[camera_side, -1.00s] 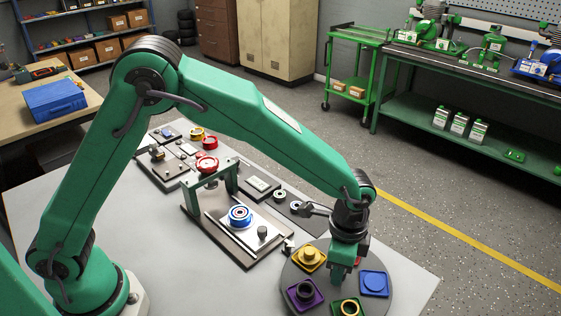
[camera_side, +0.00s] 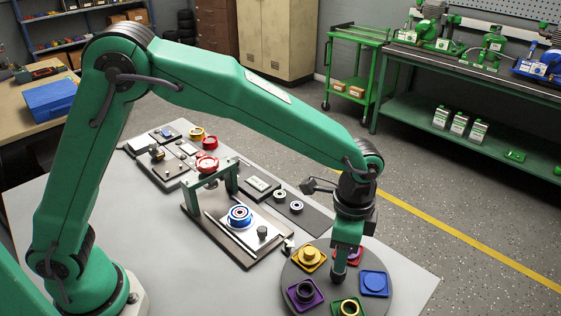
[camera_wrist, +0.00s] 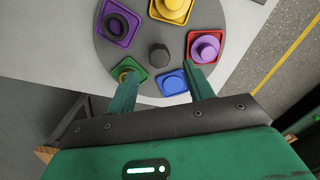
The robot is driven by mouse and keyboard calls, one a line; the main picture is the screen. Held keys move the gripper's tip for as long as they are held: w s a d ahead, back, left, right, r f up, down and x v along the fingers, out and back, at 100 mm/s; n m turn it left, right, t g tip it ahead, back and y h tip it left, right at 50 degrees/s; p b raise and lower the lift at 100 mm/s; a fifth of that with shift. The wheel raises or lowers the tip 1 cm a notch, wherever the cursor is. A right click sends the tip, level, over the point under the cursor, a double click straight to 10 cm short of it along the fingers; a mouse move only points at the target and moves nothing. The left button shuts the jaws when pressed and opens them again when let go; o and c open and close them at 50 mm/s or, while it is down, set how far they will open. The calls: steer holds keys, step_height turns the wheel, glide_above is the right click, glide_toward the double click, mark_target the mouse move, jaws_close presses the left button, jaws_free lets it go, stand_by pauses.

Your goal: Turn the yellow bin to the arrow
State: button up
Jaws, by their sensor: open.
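The yellow bin (camera_side: 309,258) sits on the round grey turntable (camera_side: 324,302), on the far left side of it in the side view. In the wrist view the yellow bin (camera_wrist: 173,9) is at the top edge, partly cut off. A dark knob (camera_side: 338,278) stands at the turntable's middle; it also shows in the wrist view (camera_wrist: 158,55). My gripper (camera_side: 346,262) points down above the turntable near this knob. In the wrist view its two green fingers (camera_wrist: 158,72) are apart with nothing held between them. I cannot make out the arrow.
Purple (camera_side: 305,292), green (camera_side: 348,307), blue (camera_side: 374,283) and red (camera_side: 354,253) bins share the turntable. A fixture with a blue-ringed part (camera_side: 240,216) stands to its left. The grey tabletop (camera_side: 405,277) is clear at right.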

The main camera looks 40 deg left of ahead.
steer(key=shift+r, duration=1)
steer(key=shift+a+r, duration=0.1)
steer(key=shift+a+r, duration=0.25)
steer(key=s+a+r+n+t+h, duration=0.1)
steer(key=s+a+r+n, duration=0.15)
steer(key=a+r, duration=0.4)
steer(key=s+a+r+n+t, duration=0.2)
steer(key=a+r+n, duration=0.2)
steer(key=a, duration=0.5)
steer(key=s+a+r+n+t, duration=0.1)
steer(key=s+a+n+t, duration=0.1)
steer(key=s+a+n, duration=0.4)
steer(key=s+a, duration=0.5)
steer(key=s, duration=0.1)
steer(key=shift+a+t+y, duration=0.35)
steer(key=shift+t+y, duration=0.05)
